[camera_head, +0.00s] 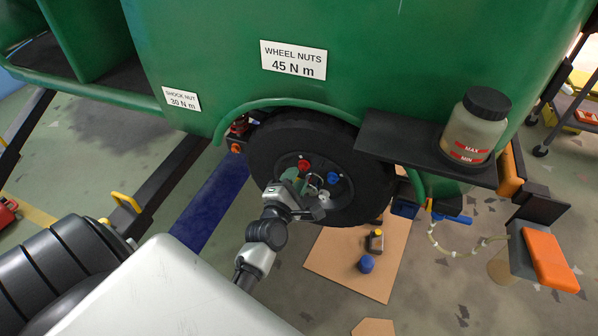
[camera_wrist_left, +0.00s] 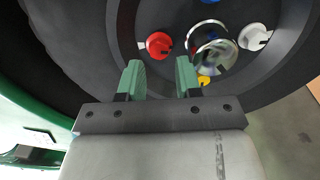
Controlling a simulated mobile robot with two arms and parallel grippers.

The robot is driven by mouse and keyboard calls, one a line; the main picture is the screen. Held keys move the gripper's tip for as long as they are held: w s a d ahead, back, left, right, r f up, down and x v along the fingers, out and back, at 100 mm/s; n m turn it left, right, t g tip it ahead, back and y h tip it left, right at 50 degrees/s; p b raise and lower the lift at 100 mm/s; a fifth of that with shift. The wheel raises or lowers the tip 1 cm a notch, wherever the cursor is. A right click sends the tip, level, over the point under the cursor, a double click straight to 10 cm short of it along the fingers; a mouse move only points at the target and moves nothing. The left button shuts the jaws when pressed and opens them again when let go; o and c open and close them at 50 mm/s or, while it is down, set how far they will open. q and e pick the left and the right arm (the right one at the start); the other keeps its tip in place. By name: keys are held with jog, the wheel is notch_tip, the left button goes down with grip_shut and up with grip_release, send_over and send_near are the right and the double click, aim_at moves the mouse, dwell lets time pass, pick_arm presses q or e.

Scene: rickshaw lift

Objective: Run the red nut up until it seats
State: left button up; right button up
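The red nut (camera_head: 304,164) sits on the hub face of the black wheel (camera_head: 276,148) under the green body. In the left wrist view the red nut (camera_wrist_left: 158,45) shows just beyond the fingertips, in line with the gap between them. My left gripper (camera_head: 293,180) reaches up to the hub from below. In the left wrist view its two green fingers stand apart, with nothing seen between them (camera_wrist_left: 158,72). I cannot tell how far the red nut is threaded on. My right gripper is not in view.
A blue nut (camera_head: 333,178), a white nut (camera_wrist_left: 255,37) and a yellow nut (camera_wrist_left: 204,80) are near the shiny hub centre (camera_wrist_left: 212,42). A shelf (camera_head: 410,145) with a fluid bottle (camera_head: 474,128) juts out at the right. A tan board (camera_head: 340,262) lies below the wheel.

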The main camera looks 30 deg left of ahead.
aim_at(304, 166)
pick_arm(q)
jog(key=x, duration=0.3)
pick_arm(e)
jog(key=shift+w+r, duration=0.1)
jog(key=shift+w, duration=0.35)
pick_arm(q)
jog(key=shift+c, duration=0.3)
